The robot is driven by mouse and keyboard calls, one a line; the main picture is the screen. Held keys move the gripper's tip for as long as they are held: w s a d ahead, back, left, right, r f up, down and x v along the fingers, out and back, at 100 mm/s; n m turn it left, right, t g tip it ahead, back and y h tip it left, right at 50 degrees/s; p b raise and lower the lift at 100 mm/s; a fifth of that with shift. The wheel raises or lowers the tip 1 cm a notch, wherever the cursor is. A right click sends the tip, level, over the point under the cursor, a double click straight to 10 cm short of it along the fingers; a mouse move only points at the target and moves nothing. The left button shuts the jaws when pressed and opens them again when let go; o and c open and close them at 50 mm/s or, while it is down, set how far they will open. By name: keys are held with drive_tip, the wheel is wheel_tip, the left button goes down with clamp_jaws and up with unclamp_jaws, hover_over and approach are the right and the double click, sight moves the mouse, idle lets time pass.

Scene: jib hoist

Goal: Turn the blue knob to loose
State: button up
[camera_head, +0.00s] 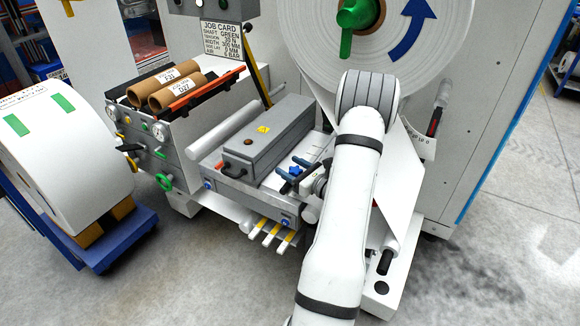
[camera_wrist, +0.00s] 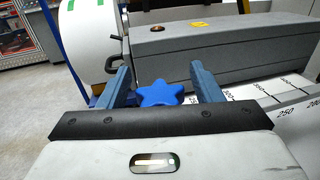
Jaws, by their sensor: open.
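The blue knob (camera_wrist: 160,93) is star-shaped with rounded lobes. In the wrist view it shows between the two blue-grey fingers of my gripper (camera_wrist: 160,72), with a gap on either side. My gripper is open and neither finger touches the knob. In the head view my gripper (camera_head: 294,163) is at the right end of the grey box, and a small blue part of the knob (camera_head: 295,171) shows by the fingers. The knob's base and any loose or tight mark are hidden.
A grey box (camera_head: 268,140) with a black handle and yellow label lies beside the knob. A white scale plate (camera_wrist: 287,105) with numbers is at right. The large white roll (camera_head: 300,30) rises behind my arm. Another roll (camera_head: 70,160) stands at left. Open floor lies in front.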

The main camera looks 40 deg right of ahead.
drive_tip(key=shift+w, duration=0.2)
drive_tip(key=shift+c, duration=0.5)
drive_tip(key=c, duration=0.9)
drive_tip(key=shift+n+y, duration=0.3)
drive_tip(key=shift+y, duration=0.1)
drive_tip(key=n+g+y, duration=0.1)
drive_tip(key=y, duration=0.1)
drive_tip(key=n+g+y+b, duration=0.1)
drive_tip(key=n+y, duration=0.1)
drive_tip(key=n+g+y+b, duration=0.1)
drive_tip(key=y, duration=0.1)
drive_tip(key=shift+s+a+f, duration=0.1)
drive_tip(key=shift+s+a, duration=0.05)
drive_tip(key=shift+a, duration=0.15)
drive_tip(key=shift+s+a+n+g+y, duration=0.15)
drive_tip(key=shift+n+g+y, duration=1.05)
drive_tip(key=shift+g+y, duration=0.05)
drive_tip(key=shift+s+a+n+g+y, duration=0.15)
drive_tip(key=shift+n+g+y, duration=1.05)
drive_tip(key=shift+g+y, duration=0.05)
drive_tip(key=o, duration=1)
